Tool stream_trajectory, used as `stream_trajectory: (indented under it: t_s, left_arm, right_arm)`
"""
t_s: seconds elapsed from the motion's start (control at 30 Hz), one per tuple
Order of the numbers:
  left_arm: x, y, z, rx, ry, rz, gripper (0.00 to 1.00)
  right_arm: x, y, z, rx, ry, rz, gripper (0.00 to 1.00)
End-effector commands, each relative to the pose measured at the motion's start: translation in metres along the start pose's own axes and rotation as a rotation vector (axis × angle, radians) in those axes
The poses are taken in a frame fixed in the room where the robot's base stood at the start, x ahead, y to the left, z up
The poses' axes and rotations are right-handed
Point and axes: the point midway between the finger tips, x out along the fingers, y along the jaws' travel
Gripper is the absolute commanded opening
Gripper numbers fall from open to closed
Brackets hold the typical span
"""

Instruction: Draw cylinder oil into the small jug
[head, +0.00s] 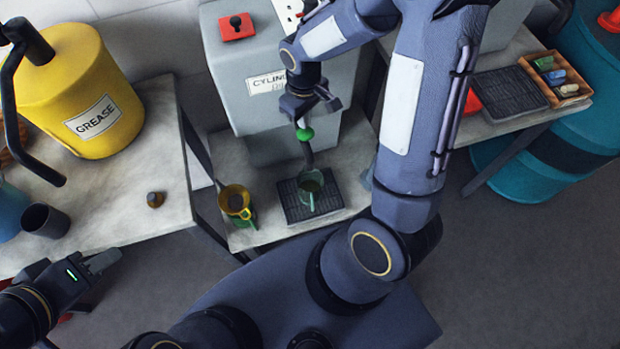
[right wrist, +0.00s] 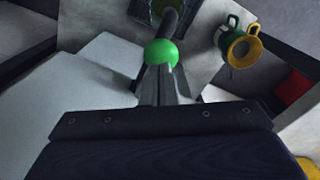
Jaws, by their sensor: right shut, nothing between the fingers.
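The grey cylinder oil tank (head: 285,75) has a dark spout (head: 308,155) with a green ball knob (head: 304,134). My right gripper (head: 303,116) is shut and empty, its fingertips right at the knob, which also shows beyond them in the right wrist view (right wrist: 160,53); I cannot tell whether they touch. A small green jug (head: 311,184) stands upright on the black drip tray (head: 292,212) beneath the spout. Its inside looks dark; I cannot tell whether oil is flowing. My left gripper (head: 92,265) is low at the left, away from these things; its jaw opening is unclear.
A yellow funnel-like vessel (head: 236,201) sits on a green vessel left of the tray. A box of small items (head: 572,92) lies far right.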

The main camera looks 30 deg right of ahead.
Motion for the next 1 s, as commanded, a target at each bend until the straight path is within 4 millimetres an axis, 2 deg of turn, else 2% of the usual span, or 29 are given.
stream_trajectory:
  t_s: [0.57,1.0]
  left_arm:
    - [0.0,0.0,0.0,0.0,0.0,0.0,0.36]
    - [0.009,-0.004,0.004,0.0,0.0,0.0,0.36]
  right_arm:
    - [0.0,0.0,0.0,0.0,0.0,0.0,0.0]
    - [0.012,0.0,0.0,0.0,0.0,0.0,0.0]
